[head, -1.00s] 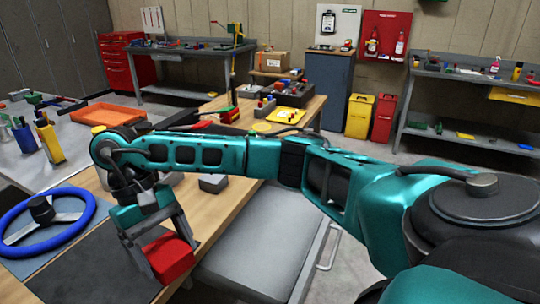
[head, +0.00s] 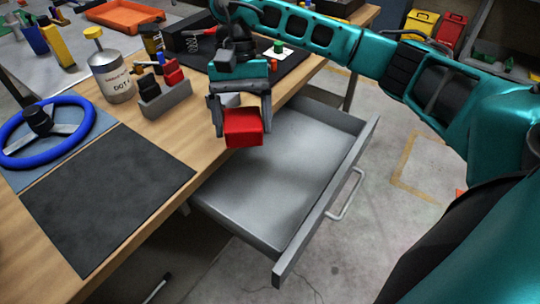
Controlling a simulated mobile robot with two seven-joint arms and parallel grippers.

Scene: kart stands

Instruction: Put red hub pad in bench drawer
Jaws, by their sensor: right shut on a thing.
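The red hub pad (head: 243,127) is a red block held between the fingers of my right gripper (head: 241,112). The gripper points down and is shut on the pad, near the bench's front edge and over the back left part of the drawer. The bench drawer (head: 285,185) is grey, pulled open, and its visible floor is bare. The pad appears above the drawer; its exact height is hard to tell. My left gripper is not in view.
A blue steering wheel (head: 45,131) and a dark mat (head: 108,192) lie on the wooden bench (head: 165,145). A DOT can (head: 111,78) and a grey block holder (head: 165,98) stand behind them. The drawer handle (head: 346,196) sticks out over the floor.

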